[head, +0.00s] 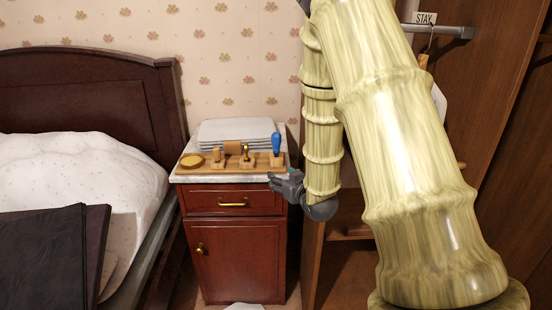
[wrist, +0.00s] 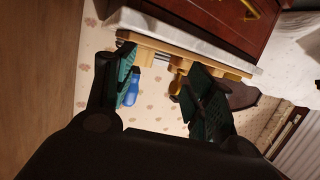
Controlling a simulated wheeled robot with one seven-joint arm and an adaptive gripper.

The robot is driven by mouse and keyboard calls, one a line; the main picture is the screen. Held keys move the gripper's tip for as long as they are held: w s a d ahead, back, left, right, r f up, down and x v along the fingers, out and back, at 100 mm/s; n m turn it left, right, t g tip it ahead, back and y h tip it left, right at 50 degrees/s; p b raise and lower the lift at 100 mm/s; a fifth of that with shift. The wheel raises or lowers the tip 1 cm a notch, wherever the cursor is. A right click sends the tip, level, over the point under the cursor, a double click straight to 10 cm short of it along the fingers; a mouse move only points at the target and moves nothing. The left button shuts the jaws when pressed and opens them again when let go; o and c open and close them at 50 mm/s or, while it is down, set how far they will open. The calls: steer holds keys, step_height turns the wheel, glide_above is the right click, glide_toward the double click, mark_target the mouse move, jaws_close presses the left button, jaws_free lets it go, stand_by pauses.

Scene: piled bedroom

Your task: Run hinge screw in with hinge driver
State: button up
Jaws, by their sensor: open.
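A driver with a blue handle (head: 277,143) stands upright at the right end of a wooden tool rack (head: 262,168) on the nightstand; I take it to be the hinge driver. Its blue handle also shows in the wrist view (wrist: 131,88), between my fingers and close to the left one. My gripper (head: 274,181) is open and empty at the front right corner of the nightstand top, just below and in front of the driver. In the wrist view my gripper (wrist: 160,80) has its fingers spread wide. I cannot make out a hinge screw in either view.
The rack also holds a brass-coloured tool (head: 245,153), a wooden piece (head: 218,157) and a yellow dish (head: 192,160). Folded grey cloth (head: 236,130) lies behind. The bed (head: 85,150) stands left of the nightstand (head: 238,228); an open wooden wardrobe (head: 490,130) is at right.

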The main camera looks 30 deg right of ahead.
mark_target(278, 141)
steer(key=w+d+r+t+b, duration=0.1)
steer(key=d+r+t+b, duration=0.2)
steer(key=d+r, duration=0.35)
steer(key=w, duration=0.2)
steer(key=w+r, duration=0.1)
steer(key=w, duration=0.1)
steer(key=w+a, duration=0.1)
steer(key=shift+w+r, duration=0.2)
steer(key=shift+w, duration=0.2)
steer(key=w, duration=0.4)
steer(key=shift+w+a+f+p, duration=0.15)
steer(key=shift+w+f+p, duration=0.05)
steer(key=shift+f+p, duration=0.1)
steer(key=shift+w, duration=0.5)
steer(key=shift+c, duration=0.2)
steer(key=c, duration=1.1)
steer(key=shift+r, duration=0.1)
